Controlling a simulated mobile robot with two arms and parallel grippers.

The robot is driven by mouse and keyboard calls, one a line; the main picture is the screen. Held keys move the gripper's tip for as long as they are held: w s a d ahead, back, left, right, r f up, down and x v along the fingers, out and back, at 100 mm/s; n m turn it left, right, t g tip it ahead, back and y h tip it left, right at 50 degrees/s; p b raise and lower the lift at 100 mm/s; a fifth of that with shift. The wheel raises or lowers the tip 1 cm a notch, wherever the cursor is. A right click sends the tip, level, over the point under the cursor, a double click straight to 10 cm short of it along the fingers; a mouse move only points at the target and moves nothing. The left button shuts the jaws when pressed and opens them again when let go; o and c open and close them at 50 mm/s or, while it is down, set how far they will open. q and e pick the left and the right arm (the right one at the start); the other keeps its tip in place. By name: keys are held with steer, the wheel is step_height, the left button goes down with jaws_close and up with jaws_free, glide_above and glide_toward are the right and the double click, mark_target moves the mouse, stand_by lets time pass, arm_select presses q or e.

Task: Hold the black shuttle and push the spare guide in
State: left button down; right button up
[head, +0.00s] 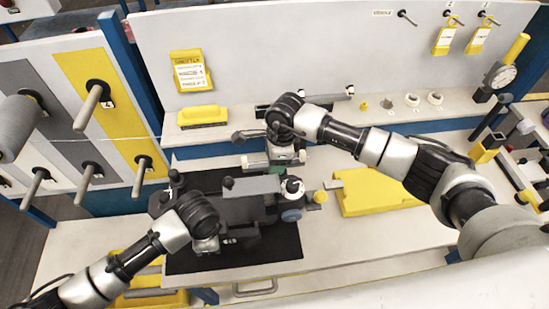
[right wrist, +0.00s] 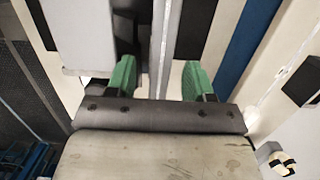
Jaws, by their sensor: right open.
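The dark grey and black shuttle (head: 250,207) lies on a black mat (head: 275,252) in the middle of the bench. My left gripper (head: 208,244) is at its left end; its fingers are mostly hidden, so I cannot tell whether they grip it. My right gripper (head: 275,176) is above the shuttle's far side. In the right wrist view its green fingers (right wrist: 158,82) stand apart, one on each side of a narrow metal strip (right wrist: 161,45). I cannot tell whether this strip is the spare guide, or whether a finger touches it.
A yellow block (head: 375,195) lies right of the mat. A yellow-based brush (head: 202,116) and small round parts (head: 411,99) sit on the back ledge. A pegboard (head: 75,110) with protruding pegs stands at the left. The bench front right of the mat is fairly clear.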

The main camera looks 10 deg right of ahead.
step_height(320, 180, up, 12)
steer(key=d, duration=0.1)
steer(key=shift+d+f, duration=0.15)
steer(key=shift+d, duration=0.25)
arm_select(q)
steer(key=c, duration=0.8)
jaws_free()
steer(key=shift+c, duration=0.2)
steer(key=shift+r, duration=0.15)
step_height(320, 180, up, 12)
steer(key=shift+f, duration=0.15)
